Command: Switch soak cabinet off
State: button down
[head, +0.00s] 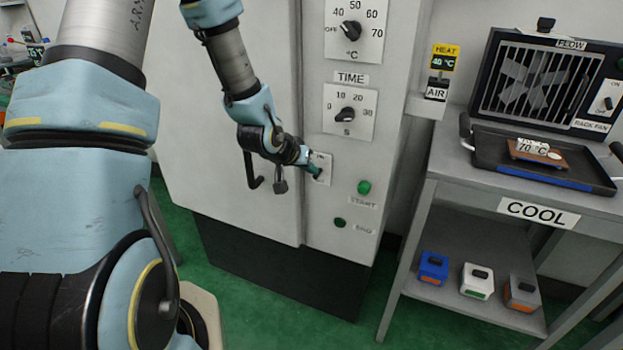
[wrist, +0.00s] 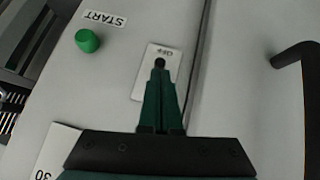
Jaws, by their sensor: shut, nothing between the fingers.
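The soak cabinet (head: 222,150) is the tall light-grey cabinet in the middle of the head view. Its small white switch plate (head: 323,160) is low on the control column, under the TIME dial, and is partly covered by my gripper (head: 317,173). In the wrist view the plate (wrist: 142,84) carries an OFF label, upside down. A dark round lever tip (wrist: 159,63) shows on the plate near that label. My gripper (wrist: 162,82) is shut, with its green fingers together right at the lever tip. I cannot tell whether they touch it. The lever's lower part is hidden.
A green START button (head: 364,187) and a dark green END button (head: 340,222) sit below and right of the plate. A door handle (wrist: 295,53) stands out beside the seam. A COOL table (head: 450,165) with a tray and rack fan stands at the right.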

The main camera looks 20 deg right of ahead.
jog(key=shift+s+a+f+b, duration=0.15)
jog(key=shift+s+f+b, duration=0.05)
jog(key=shift+f+b, duration=0.2)
jog(key=shift+w+d+r+p, duration=0.3)
jog(key=shift+w+d+p, duration=0.1)
jog(key=shift+w+d, duration=0.1)
dwell(0.4)
